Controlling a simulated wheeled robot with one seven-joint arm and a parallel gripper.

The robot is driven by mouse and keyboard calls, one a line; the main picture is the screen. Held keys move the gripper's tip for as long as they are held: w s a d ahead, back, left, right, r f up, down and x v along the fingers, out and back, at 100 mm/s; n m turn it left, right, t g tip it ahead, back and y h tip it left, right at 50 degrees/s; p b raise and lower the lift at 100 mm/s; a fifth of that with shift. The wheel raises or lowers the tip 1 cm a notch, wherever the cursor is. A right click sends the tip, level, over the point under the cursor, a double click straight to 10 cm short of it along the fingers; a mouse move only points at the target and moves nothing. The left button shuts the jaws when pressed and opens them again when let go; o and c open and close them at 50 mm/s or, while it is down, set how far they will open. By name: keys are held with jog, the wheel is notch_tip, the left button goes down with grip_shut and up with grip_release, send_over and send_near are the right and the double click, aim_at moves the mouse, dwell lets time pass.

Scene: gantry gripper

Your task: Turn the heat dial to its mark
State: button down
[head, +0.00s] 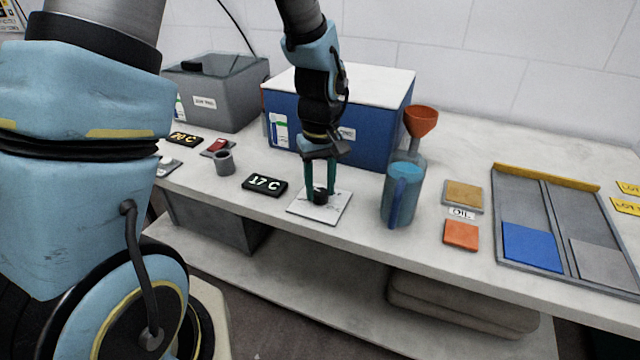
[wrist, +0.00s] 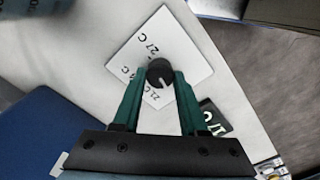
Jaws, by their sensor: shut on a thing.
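The heat dial (wrist: 160,71) is a round black knob with a pale pointer line, on a white plate (wrist: 194,60) printed with temperature marks, among them 27 C and 21 C. In the wrist view the pointer line points toward the lower right. In the head view the plate (head: 337,211) lies near the front edge of the bench. My gripper (head: 319,192) points down with its green fingers on either side of the dial, shut on it. The gripper also shows in the wrist view (wrist: 159,82). A black display (head: 264,185) left of the plate reads 17 C.
A blue box (head: 390,115) with a white lid stands behind my gripper. A blue-grey jug (head: 404,200) stands right of the plate, with an orange funnel (head: 421,121) behind it.

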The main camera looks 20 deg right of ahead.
aim_at(320, 191)
jog(key=m+p, duration=0.1)
jog(key=m, duration=0.3)
jog(key=shift+m, duration=0.3)
jog(key=shift+m+p, duration=0.6)
jog(key=shift+m, duration=1.6)
jog(key=shift+c, duration=2.2)
grip_release()
notch_tip(320, 191, up, 11)
jog(key=shift+b, duration=0.4)
jog(key=shift+f, duration=0.1)
